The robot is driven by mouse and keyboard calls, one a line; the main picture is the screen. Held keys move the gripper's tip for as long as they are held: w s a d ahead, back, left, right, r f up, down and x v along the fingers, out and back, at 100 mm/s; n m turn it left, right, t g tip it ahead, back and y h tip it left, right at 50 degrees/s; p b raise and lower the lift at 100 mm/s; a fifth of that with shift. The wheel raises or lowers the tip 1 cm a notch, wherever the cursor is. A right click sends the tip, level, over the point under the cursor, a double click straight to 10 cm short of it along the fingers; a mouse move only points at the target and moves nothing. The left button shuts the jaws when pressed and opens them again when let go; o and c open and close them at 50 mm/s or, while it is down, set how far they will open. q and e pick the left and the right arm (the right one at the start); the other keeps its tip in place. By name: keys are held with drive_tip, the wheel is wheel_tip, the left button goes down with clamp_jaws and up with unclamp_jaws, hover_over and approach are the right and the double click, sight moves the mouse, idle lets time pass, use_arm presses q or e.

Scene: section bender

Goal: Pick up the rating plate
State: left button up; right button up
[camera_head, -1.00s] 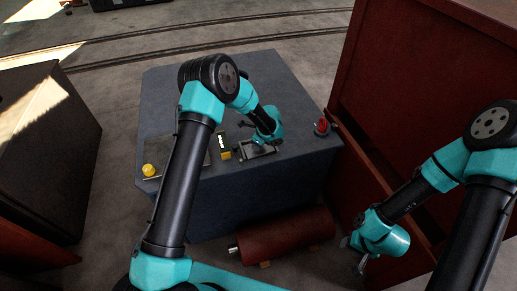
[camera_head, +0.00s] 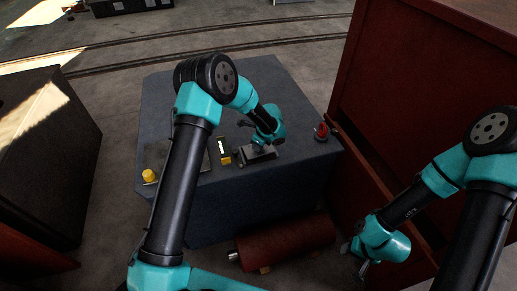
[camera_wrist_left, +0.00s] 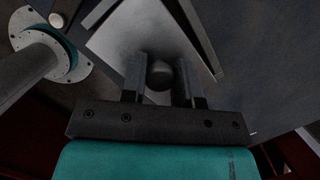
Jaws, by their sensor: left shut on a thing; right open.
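The rating plate (camera_wrist_left: 135,35) is a pale grey flat sheet with a dark round knob (camera_wrist_left: 160,74) on it. In the left wrist view the two fingers of my left gripper (camera_wrist_left: 161,82) are shut on the knob from both sides. In the head view my left gripper (camera_head: 262,143) is over the front of the blue-grey bench, with the plate (camera_head: 262,153) small and dark under it. A raised edge (camera_wrist_left: 198,28) shows beside the plate. My right gripper (camera_head: 358,259) is open and empty, low at the right, off the bench.
The blue-grey bench (camera_head: 285,85) carries a yellow knob (camera_head: 149,176), a yellow-and-black piece (camera_head: 224,152) and a red button (camera_head: 321,131). A red roller (camera_head: 285,242) lies before it. A red cabinet (camera_head: 430,80) stands right, a dark box (camera_head: 45,150) left. The bench's back is clear.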

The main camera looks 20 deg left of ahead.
use_arm(q)
drive_tip(key=s+d+r, duration=0.1)
drive_tip(key=s+d, duration=0.1)
drive_tip(key=s, duration=0.5)
drive_tip(key=s+d, duration=0.2)
drive_tip(key=s, duration=0.6)
drive_tip(key=shift+s+d+r, duration=0.2)
drive_tip(key=shift+d+r, duration=0.05)
drive_tip(key=shift+r, duration=0.15)
